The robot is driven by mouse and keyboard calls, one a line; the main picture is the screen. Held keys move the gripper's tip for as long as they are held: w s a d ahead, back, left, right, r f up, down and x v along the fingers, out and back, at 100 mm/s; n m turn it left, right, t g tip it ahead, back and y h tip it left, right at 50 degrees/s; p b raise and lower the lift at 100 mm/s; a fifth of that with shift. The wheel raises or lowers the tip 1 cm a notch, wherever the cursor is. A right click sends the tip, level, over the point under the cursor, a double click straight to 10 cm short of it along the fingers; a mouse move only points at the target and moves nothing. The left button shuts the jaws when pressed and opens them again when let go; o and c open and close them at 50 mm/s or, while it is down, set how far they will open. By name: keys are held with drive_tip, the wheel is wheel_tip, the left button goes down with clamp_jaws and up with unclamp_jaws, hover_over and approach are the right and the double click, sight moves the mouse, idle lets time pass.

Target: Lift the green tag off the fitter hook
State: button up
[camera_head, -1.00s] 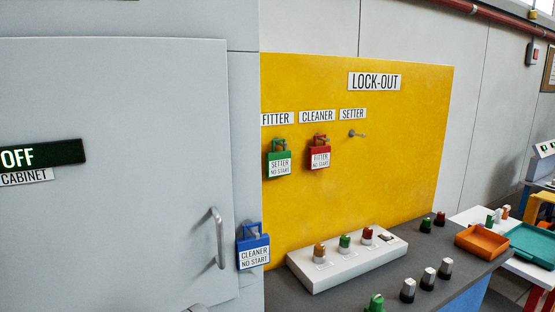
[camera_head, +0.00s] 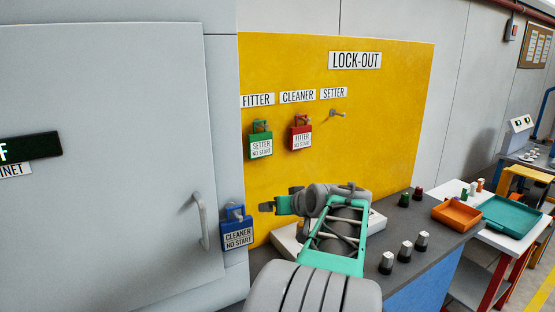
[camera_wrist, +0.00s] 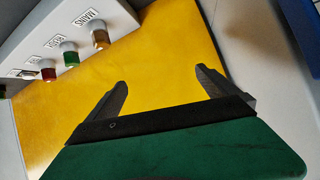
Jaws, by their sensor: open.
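The green tag (camera_head: 261,146), labelled SETTER NO START, hangs on the hook under the FITTER label (camera_head: 257,100) of the yellow lock-out board (camera_head: 390,130). The red tag (camera_head: 301,138), labelled FITTER NO START, hangs under the CLEANER label (camera_head: 298,97). The SETTER hook (camera_head: 338,114) is bare. My gripper (camera_head: 268,206) is below the green tag, in front of the board's lower part. In the wrist view my gripper (camera_wrist: 162,85) is open with nothing between its fingers; the green tag is not in that view.
A blue tag (camera_head: 237,232) hangs at the cabinet's edge, close to the left of my gripper. A cabinet handle (camera_head: 201,220) sticks out further left. A white button box (camera_wrist: 110,15) stands below the board. Knobs and an orange tray (camera_head: 456,215) are at the right.

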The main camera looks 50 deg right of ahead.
drive_tip(key=w+d+r+n+t, duration=0.1)
drive_tip(key=d+r+t, duration=0.1)
drive_tip(key=r, duration=0.4)
drive_tip(key=w+d+r+n+t, duration=0.1)
drive_tip(key=w+r+t, duration=0.1)
drive_tip(key=r, duration=0.4)
drive_tip(key=n+t, duration=0.1)
drive_tip(key=t, duration=0.2)
approach(261, 136)
drive_tip(key=p+x, duration=0.3)
drive_tip(key=x, duration=0.4)
drive_tip(key=shift+w+r, duration=0.15)
drive_tip(key=shift+w, duration=0.05)
drive_tip(key=shift+w+d+h, duration=0.2)
drive_tip(key=shift+w+h, duration=0.2)
drive_tip(key=shift+w, duration=0.15)
drive_tip(key=shift+c, duration=0.4)
drive_tip(key=c, duration=1.9)
drive_tip(key=shift+r, duration=0.45)
